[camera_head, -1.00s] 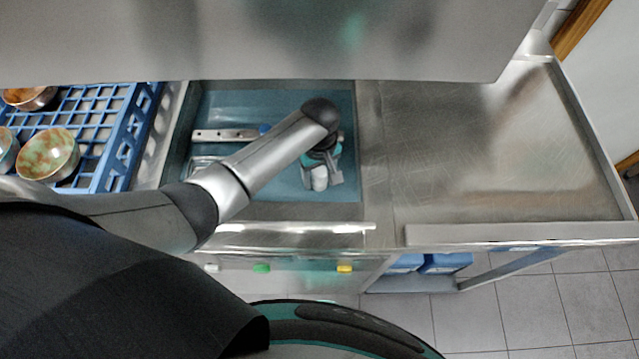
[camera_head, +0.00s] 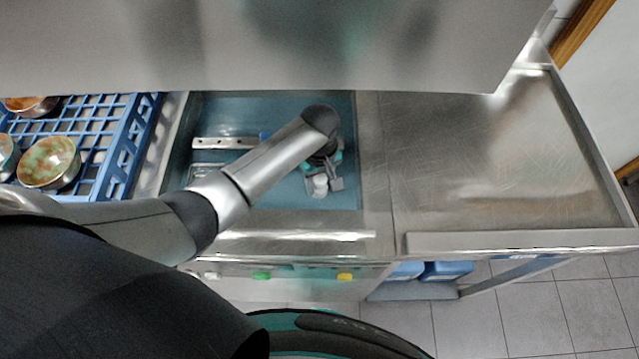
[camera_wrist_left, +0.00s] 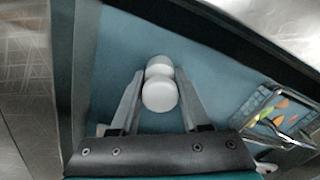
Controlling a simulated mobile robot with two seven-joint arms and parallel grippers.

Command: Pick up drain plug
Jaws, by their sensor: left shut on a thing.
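The drain plug is a white, rounded piece with two knob-like parts. It shows between my left gripper's fingers in the left wrist view (camera_wrist_left: 160,92) and as a small white shape in the head view (camera_head: 320,186). My left gripper (camera_wrist_left: 158,85) is shut on the plug, with a finger on each side of it. In the head view the left gripper (camera_head: 326,184) points down inside the blue-green sink basin (camera_head: 270,195). Whether the plug touches the basin floor I cannot tell. My right gripper is not in view.
A blue dish rack (camera_head: 125,150) with several bowls stands left of the basin. A metal strip (camera_head: 222,143) lies in the basin, and a strainer tray with coloured scraps (camera_wrist_left: 272,112) is near the gripper. A bare steel counter (camera_head: 480,160) lies to the right. A steel hood (camera_head: 250,45) overhangs the back.

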